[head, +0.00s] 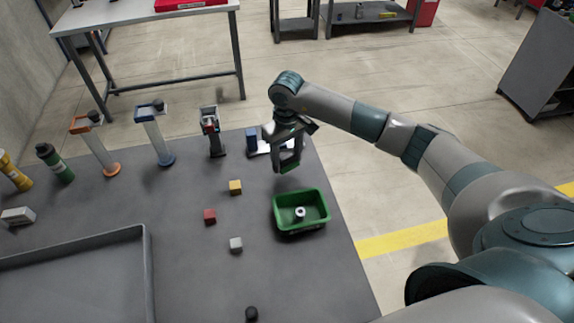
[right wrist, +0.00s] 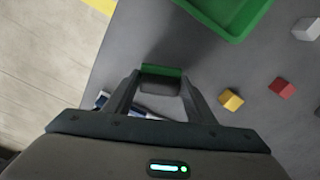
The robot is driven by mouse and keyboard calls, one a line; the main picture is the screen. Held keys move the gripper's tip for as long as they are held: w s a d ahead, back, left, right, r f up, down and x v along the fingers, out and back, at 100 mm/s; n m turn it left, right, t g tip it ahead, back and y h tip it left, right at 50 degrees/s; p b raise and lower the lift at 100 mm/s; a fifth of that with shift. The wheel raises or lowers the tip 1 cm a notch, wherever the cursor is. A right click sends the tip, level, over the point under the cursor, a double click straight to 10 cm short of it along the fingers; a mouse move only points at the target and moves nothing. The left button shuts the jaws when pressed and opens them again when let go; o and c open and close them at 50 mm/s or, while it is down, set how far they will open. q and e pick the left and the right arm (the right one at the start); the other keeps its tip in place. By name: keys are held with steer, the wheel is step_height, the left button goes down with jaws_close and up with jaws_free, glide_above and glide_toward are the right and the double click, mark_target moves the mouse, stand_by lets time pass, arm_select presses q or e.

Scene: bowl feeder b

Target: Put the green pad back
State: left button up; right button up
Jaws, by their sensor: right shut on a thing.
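My right gripper (head: 288,168) hangs above the dark table, just behind the green bin. It is shut on the green pad (head: 290,169). In the right wrist view the green pad (right wrist: 161,71) lies across between the fingertips of my right gripper (right wrist: 160,82). The pad is held clear of the bin. A white and blue item (head: 263,148) lies on the table behind the gripper, partly hidden by it. My left gripper is not in view.
The green bin (head: 301,228) holds a small whitish ring (head: 299,212). Yellow (head: 235,187), red (head: 210,216) and white (head: 236,244) blocks lie to its left. Several upright stands, such as the blue-based one (head: 156,135), line the back. A grey tray (head: 149,270) is front left.

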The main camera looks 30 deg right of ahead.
mark_target(287, 167)
steer(key=shift+f, duration=0.1)
steer(key=shift+f+p, duration=0.25)
steer(key=shift+p, duration=0.05)
steer(key=shift+f+p, duration=0.8)
steer(key=shift+f, duration=0.8)
steer(key=shift+f+b, duration=0.25)
steer(key=shift+b, duration=0.1)
steer(key=o, duration=1.1)
steer(key=shift+r, duration=0.1)
